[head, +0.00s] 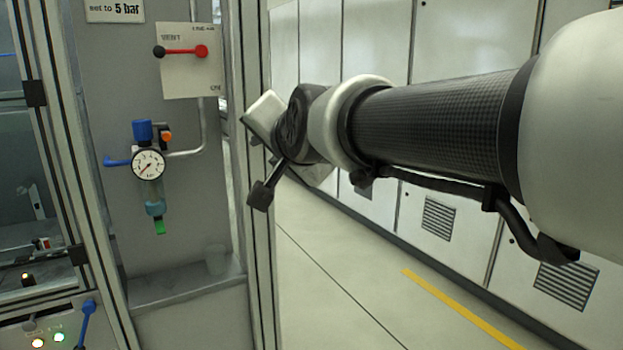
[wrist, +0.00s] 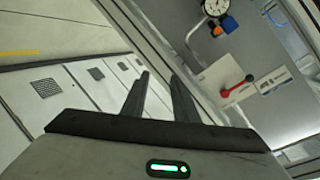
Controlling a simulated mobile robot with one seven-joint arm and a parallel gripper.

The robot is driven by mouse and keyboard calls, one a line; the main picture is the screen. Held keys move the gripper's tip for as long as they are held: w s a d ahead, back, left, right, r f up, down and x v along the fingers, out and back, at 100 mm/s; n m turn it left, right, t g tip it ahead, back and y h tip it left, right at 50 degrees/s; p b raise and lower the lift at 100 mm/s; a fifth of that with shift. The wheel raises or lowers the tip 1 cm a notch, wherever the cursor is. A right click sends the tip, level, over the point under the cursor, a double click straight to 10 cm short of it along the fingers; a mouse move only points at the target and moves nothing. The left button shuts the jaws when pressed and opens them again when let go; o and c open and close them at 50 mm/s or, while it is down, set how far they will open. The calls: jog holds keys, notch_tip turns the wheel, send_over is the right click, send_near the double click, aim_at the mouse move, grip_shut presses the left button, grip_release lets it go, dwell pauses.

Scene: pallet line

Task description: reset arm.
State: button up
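My arm reaches across the head view from the right, with my gripper (head: 262,192) at its far left end, in front of the cabinet's frame post. In the wrist view my gripper (wrist: 160,80) shows two dark fingers with a gap between them and nothing held. The fingers are apart from the panel. Only part of the gripper shows clearly in the head view.
A vent panel (head: 190,82) with a red lever (head: 182,50) lying level is at upper left. Below it is a pressure gauge (head: 148,165) with a blue knob. White cabinets (head: 440,215) line the right. Open floor (head: 330,285) lies below the arm.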

jog(key=s+d+f+n+g+h, duration=0.5)
jog(key=s+d+f+g, duration=0.2)
jog(key=s+d+f, duration=1.45)
notch_tip(320, 180, up, 22)
jog(key=s+p, duration=0.1)
jog(key=p, duration=2.1)
jog(key=shift+s+n+g+p, duration=0.25)
jog(key=shift+n+g+p, duration=0.05)
jog(key=shift+g+p, duration=0.1)
